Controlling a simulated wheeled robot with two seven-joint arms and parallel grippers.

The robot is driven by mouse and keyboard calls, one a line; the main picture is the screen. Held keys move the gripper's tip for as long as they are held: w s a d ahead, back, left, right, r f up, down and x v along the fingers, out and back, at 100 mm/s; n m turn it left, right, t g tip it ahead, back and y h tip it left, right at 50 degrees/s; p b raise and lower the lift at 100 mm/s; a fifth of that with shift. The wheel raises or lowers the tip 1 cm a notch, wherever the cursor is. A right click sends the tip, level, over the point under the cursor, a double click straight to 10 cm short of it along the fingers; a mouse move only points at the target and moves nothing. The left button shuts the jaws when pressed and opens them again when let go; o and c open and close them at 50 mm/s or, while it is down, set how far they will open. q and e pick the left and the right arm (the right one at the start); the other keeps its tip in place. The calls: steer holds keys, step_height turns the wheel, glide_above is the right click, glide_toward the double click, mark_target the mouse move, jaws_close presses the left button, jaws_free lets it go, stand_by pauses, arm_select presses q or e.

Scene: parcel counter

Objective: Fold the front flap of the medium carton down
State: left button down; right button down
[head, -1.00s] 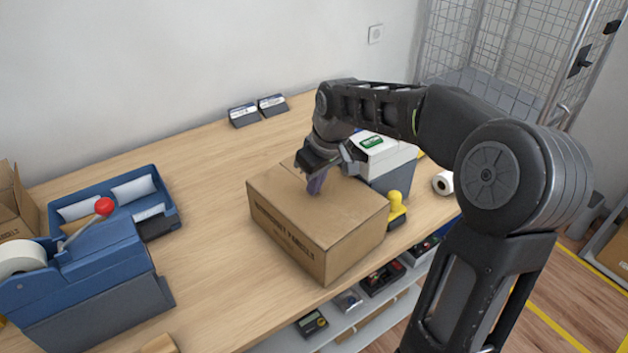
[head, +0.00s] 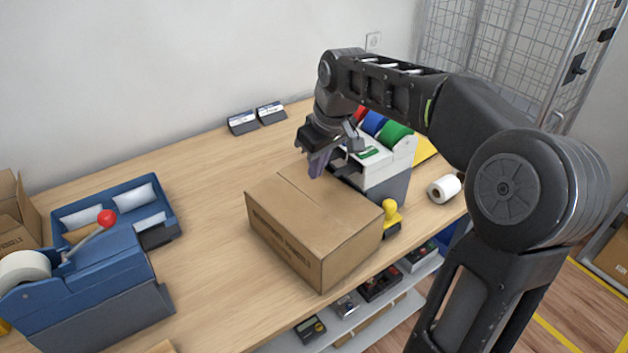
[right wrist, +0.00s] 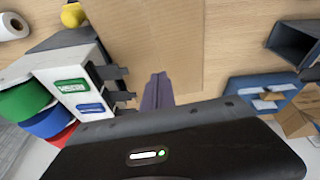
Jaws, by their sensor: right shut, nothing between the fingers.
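The medium carton (head: 310,222) stands on the wooden counter, its top flaps lying flat with a seam across the top. No flap stands up in the head view. In the right wrist view the carton's brown top (right wrist: 145,45) fills the upper middle. My right gripper (head: 317,165) is above the far part of the carton top, apart from it, fingers pointing down. Its fingers (right wrist: 157,92) are together and hold nothing in the right wrist view. My left gripper is not in view.
A white-and-grey box with coloured rolls (head: 385,160) stands just behind and right of the carton. A yellow-handled stamp (head: 391,215) is close to its right side. A blue tape dispenser (head: 95,285) and blue tray (head: 165,205) are at left. Counter left of the carton is clear.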

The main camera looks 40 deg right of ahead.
steer(key=v, duration=0.6)
steer(key=shift+b, duration=0.3)
